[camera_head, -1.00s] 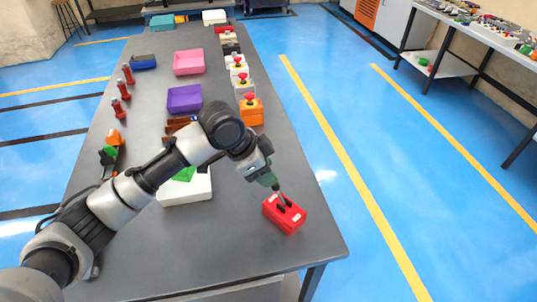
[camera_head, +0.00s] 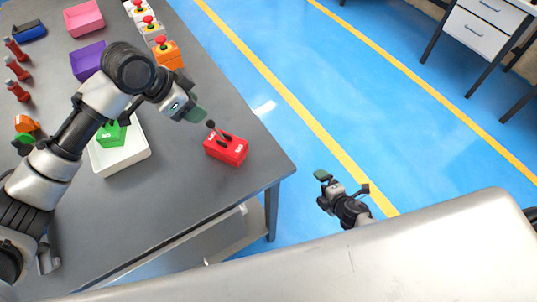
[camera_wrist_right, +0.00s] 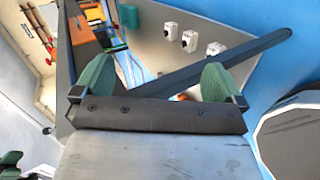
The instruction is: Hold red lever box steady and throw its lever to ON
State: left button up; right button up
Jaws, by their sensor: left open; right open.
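The red lever box (camera_head: 226,151) sits on the grey table near its front right corner. Its black lever (camera_head: 212,125) sticks up from the top and leans to the upper left. Small white labels show on the box, too small to read. My left gripper (camera_head: 196,115) is open, just up and left of the lever; a small gap seems to separate them. My right gripper (camera_head: 342,182) is open and empty, right of the table over the blue floor. Its two green fingertips also show apart in the right wrist view (camera_wrist_right: 158,80).
Behind are an orange button box (camera_head: 167,55), a purple bin (camera_head: 88,60) and a pink bin (camera_head: 84,18). Red bottle-like pieces line the left side. The table's right edge (camera_head: 268,140) is close to the box.

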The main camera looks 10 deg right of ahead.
aim_at(243, 152)
jog(key=w+a+r+n+t+y, duration=0.1)
jog(key=w+r+n, duration=0.2)
jog(key=r+n, duration=0.15)
jog(key=w+a+r+n+y, duration=0.1)
jog(key=w+r+n+y, duration=0.15)
jog(key=r, duration=0.25)
jog(key=a+r+n+y, duration=0.1)
jog(key=a+r+n, duration=0.2)
jog(key=n, duration=0.1)
jog(key=a+r+n+g+y, duration=0.1)
jog(key=a+r+n, duration=0.2)
jog(key=r+n, duration=0.1)
jog(key=a+r+n+g+y, duration=0.1)
jog(key=a+r+n, duration=0.2)
jog(key=n, duration=0.3)
jog(key=shift+w+a+r+y, duration=0.2)
jog(key=shift+a+r+y, duration=0.1)
jog(key=shift+a, duration=0.1)
jog(key=a+n, duration=0.1)
jog(key=s+a+n+g, duration=0.1)
jog(key=a+n, duration=0.1)
jog(key=s+a+n, duration=0.1)
jog(key=shift+a+r+n+y, duration=0.25)
jog(key=shift+r+n, duration=0.05)
jog(key=shift+s+a+g, duration=0.1)
jog(key=shift+a+g, duration=0.2)
jog(key=shift+w+a+f+n, duration=0.15)
jog(key=shift+w+a+n, duration=0.05)
jog(key=shift+a+n, duration=0.1)
jog(key=x, duration=1)
